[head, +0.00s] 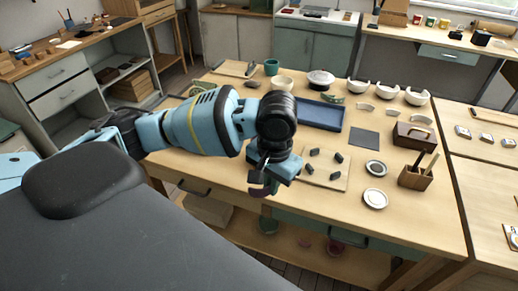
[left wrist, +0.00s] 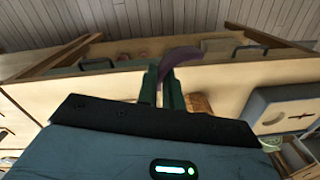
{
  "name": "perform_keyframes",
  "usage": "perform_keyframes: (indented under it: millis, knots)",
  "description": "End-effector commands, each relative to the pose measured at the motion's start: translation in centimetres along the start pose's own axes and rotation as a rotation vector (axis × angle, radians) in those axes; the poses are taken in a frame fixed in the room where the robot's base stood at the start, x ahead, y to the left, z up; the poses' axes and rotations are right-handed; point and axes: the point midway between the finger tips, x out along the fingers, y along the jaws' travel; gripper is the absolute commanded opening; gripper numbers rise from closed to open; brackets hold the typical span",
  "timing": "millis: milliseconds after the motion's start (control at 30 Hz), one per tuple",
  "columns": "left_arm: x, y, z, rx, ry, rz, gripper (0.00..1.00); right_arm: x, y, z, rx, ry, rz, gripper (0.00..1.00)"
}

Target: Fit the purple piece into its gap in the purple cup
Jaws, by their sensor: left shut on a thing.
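My left gripper (head: 262,180) hangs in front of the table's near edge and is shut on the purple piece (head: 264,190), a small curved shard. In the left wrist view the purple piece (left wrist: 181,57) sticks out beyond the fingertips (left wrist: 161,84), curving to the right. I cannot make out the purple cup on the tabletop. My right gripper is not in view.
The wooden table (head: 235,176) holds a board with dark blocks (head: 325,168), a blue tray (head: 319,115), white broken bowls (head: 416,96), round lids (head: 375,197) and a wooden tool holder (head: 415,178). Its near left part is clear.

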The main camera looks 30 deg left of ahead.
Motion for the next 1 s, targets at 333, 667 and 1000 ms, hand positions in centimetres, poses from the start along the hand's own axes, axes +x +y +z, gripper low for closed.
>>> perform_keyframes:
  millis: [333,667,1000]
  knots:
    - [1.9,-5.5,-7.0,0.317,0.002,0.020,0.00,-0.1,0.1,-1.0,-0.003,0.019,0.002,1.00]
    - [4.0,-10.9,-10.6,0.589,-0.001,0.029,0.00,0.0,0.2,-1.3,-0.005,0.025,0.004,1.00]
    - [4.6,-12.3,-11.2,0.661,-0.003,0.029,0.00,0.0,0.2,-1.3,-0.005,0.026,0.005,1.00]
